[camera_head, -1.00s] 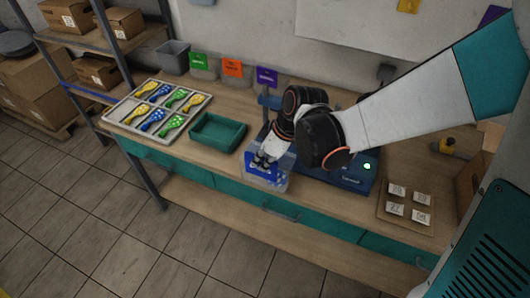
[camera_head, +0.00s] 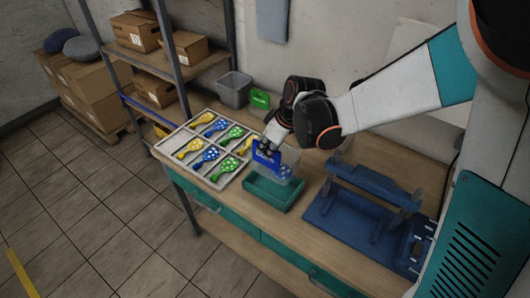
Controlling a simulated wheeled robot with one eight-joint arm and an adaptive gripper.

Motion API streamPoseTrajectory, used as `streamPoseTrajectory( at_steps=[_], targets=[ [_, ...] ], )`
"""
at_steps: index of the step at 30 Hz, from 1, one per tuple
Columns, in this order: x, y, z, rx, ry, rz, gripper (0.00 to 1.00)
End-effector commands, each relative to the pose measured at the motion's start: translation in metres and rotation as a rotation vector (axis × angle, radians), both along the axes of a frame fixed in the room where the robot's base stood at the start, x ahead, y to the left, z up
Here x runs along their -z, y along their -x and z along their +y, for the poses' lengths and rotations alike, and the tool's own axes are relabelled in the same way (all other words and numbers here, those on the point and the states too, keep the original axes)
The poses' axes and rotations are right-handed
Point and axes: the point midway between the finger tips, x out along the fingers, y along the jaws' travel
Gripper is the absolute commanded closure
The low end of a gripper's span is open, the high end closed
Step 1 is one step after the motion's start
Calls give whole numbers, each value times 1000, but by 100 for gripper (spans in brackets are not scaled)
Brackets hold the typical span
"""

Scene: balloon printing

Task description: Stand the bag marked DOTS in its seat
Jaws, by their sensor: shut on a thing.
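A clear bag with a blue header card (camera_head: 266,160) and blue, white-spotted contents hangs upright from my gripper (camera_head: 269,145). Its white lettering is too small to read surely. My gripper is shut on the bag's top. In the picture the bag overlaps the back of the teal tray (camera_head: 262,198); I cannot tell how high it is above it. A green card (camera_head: 260,99) marks a place at the back of the table, beside the grey bin. The other coloured cards are not visible now.
A divided tray (camera_head: 222,183) of yellow, blue and green balloons lies left of the teal tray. A blue machine (camera_head: 338,211) stands to the right. A grey bin (camera_head: 234,86) is at the back, near the shelf post. Boxes fill the shelf at left.

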Motion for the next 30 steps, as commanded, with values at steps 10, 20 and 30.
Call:
streamPoseTrajectory(
  at_steps=[10,20,30],
  targets=[
    [15,0,0,1,0,0,100],
    [42,0,0,0,0,0,100],
    [69,0,0,0,0,0,100]
  ],
)
